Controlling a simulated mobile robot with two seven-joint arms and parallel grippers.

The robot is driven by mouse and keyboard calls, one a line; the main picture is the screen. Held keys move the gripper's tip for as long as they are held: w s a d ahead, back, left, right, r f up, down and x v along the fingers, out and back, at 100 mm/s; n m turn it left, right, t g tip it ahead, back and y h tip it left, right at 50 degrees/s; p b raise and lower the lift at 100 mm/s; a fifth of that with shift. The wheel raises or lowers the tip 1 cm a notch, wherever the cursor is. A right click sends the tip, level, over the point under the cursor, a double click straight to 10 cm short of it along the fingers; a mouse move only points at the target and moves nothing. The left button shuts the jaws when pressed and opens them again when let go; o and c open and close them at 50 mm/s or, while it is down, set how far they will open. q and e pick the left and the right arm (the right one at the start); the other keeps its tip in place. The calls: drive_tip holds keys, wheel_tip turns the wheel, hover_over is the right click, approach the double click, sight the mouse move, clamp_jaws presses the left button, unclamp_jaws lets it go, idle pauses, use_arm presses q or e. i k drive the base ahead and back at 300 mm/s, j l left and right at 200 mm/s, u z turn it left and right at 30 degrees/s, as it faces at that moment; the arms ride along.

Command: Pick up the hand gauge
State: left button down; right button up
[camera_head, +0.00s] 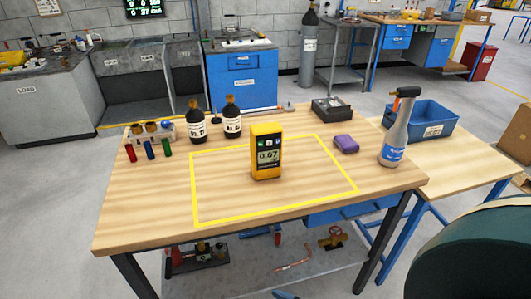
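The hand gauge (266,157) is a yellow handheld instrument with a dark face and a display reading 0.07. It stands upright on the wooden table (135,200), inside the yellow taped outline (211,222), with its face towards me. Nothing touches or covers it. Neither of my grippers shows clearly in the head view.
Two dark bottles (196,125) and small coloured cylinders (149,149) stand at the back left. A dark box (332,109), purple block (346,144), spray bottle (395,135) and blue bin (425,120) are to the right. The tabletop around the gauge is clear.

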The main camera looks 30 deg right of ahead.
sight(267, 161)
drive_tip(key=i+l+z, duration=0.15)
drive_tip(key=l, duration=0.25)
drive_tip(key=i+l+z, duration=0.15)
drive_tip(key=l, duration=0.25)
drive_tip(key=i+l+z, duration=0.15)
drive_tip(key=l, duration=0.25)
drive_tip(key=k, duration=0.05)
